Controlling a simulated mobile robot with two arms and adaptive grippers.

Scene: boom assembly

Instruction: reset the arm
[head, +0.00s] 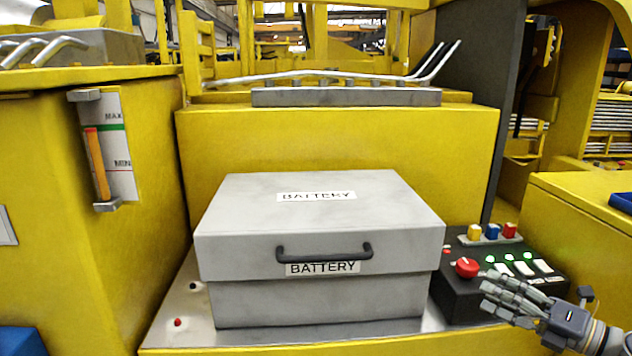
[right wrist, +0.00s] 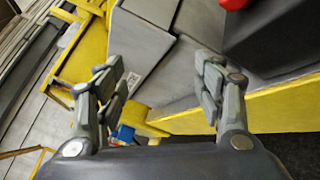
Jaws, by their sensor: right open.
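My right gripper (head: 508,295) is at the lower right of the head view, in front of and partly over a black control box (head: 460,300). In the right wrist view its fingers (right wrist: 165,85) are spread apart with nothing between them. The control box carries a red round knob (head: 467,267), white switches (head: 524,267) with green lights, and small yellow, blue and red blocks (head: 492,232) at its back. The red knob also shows at the top of the right wrist view (right wrist: 233,3). My left gripper is not in view.
A grey battery box (head: 320,240) with a black handle stands left of the control box on a metal plate (head: 190,310). Yellow machine housings (head: 340,140) enclose it behind and at the left. A level gauge (head: 103,150) is on the left housing. Silver levers (head: 430,65) lie at the back.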

